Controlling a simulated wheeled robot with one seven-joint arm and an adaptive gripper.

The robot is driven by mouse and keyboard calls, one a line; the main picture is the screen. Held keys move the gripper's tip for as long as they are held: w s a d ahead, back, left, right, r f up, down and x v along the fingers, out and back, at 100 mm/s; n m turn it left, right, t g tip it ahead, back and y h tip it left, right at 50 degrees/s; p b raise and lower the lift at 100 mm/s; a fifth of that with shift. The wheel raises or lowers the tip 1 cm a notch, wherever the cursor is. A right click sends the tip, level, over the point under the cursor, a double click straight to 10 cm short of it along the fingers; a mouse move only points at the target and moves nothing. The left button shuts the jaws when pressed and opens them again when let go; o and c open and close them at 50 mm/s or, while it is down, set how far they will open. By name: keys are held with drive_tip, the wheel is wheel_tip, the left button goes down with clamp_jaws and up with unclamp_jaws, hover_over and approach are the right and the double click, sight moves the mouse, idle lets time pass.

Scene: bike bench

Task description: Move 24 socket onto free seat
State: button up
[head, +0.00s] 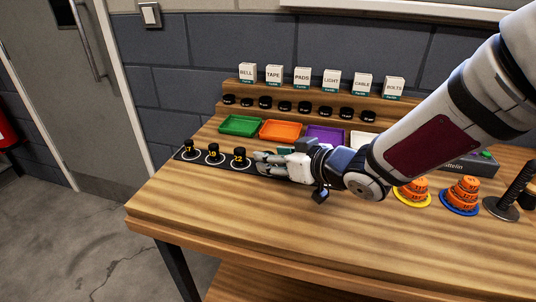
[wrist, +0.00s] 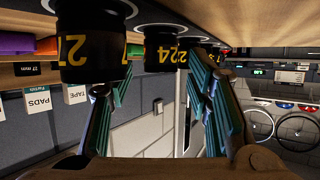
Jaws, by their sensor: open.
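The 24 socket (wrist: 164,52), black with yellow digits, stands on the dark socket rail in the wrist view, which looks upside down. My gripper (wrist: 163,72) is open, with its teal-padded fingers to either side of that socket's line; I cannot tell whether they touch it. A 27 socket (wrist: 88,45) stands nearer the camera, close to one finger. In the head view my gripper (head: 262,160) is low over the rail (head: 178,154) and hides its right part, including the 24 socket. Three sockets show left of it, one a 19 socket (head: 213,150). I cannot make out a free seat.
Green (head: 238,125), orange (head: 279,129) and purple (head: 326,134) trays stand behind the rail, below stepped shelves with black pieces and labelled boxes (head: 302,76). Orange stacks (head: 462,192) stand at the right. The bench front (head: 230,215) is clear.

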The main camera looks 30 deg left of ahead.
drive_tip(key=p+v, duration=0.1)
drive_tip(key=v, duration=0.8)
drive_tip(key=shift+s+r+p, duration=0.1)
drive_tip(key=shift+p, duration=0.25)
